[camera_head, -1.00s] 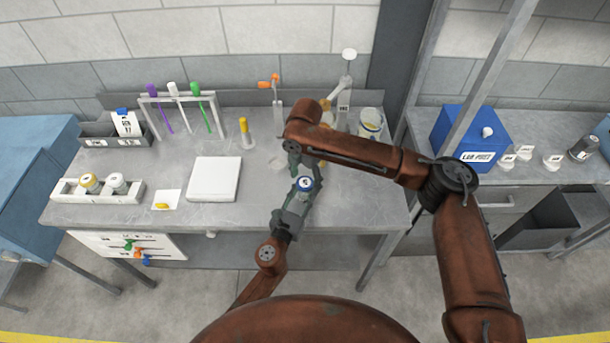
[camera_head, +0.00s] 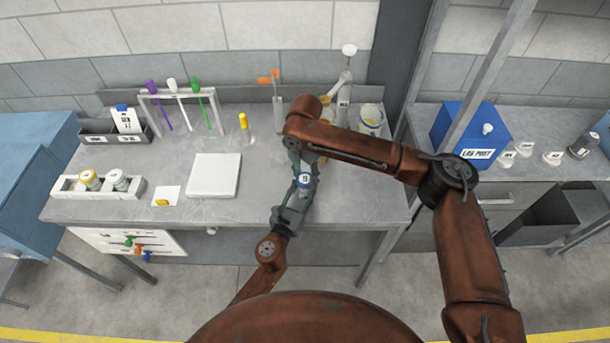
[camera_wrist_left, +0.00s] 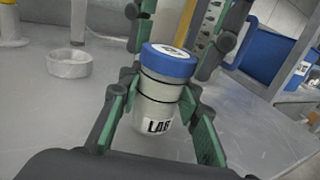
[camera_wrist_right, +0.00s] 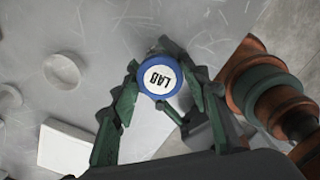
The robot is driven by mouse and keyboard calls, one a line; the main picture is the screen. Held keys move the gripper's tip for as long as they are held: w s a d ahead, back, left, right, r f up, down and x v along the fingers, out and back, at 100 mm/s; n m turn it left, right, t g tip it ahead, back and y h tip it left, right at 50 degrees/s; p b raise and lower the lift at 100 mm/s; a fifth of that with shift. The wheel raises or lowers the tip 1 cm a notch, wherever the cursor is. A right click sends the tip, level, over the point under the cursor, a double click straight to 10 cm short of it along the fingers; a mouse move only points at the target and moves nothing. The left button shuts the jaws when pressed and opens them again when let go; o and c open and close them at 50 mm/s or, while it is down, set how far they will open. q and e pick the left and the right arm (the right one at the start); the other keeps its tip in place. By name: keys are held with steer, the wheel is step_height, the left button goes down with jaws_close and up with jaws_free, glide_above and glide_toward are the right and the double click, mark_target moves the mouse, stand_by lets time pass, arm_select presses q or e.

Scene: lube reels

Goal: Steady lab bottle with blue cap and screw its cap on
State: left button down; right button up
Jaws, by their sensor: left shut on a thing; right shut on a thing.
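The lab bottle (camera_wrist_left: 160,108) is a clear, upright bottle with dark rings and a LAB label. It stands between the green-padded fingers of my left gripper (camera_wrist_left: 163,118), which is shut on its body. The blue cap (camera_wrist_left: 168,60) with a white LAB disc sits on the bottle top and looks level. Its top faces the right wrist view (camera_wrist_right: 158,77). My right gripper (camera_wrist_right: 163,92) comes from above and is shut on the cap, with fingers on both sides. In the head view the cap (camera_head: 304,181) shows between both arms; the thread under it is hidden.
A white pad (camera_head: 213,176) and a rack with two capped bottles (camera_head: 98,194) lie left on the bench. A glass beaker (camera_head: 371,119) is close behind my right arm. A small round dish (camera_wrist_left: 68,63) is near the bottle.

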steer(key=m, duration=0.4)
steer(key=shift+m, duration=0.3)
steer(key=m, duration=0.5)
steer(key=shift+a+m, duration=0.1)
steer(key=shift+m, duration=0.3)
steer(key=m, duration=0.3)
steer(key=shift+m, duration=0.4)
steer(key=m, duration=0.4)
steer(key=o, duration=1.3)
steer(key=shift+r, duration=2.25)
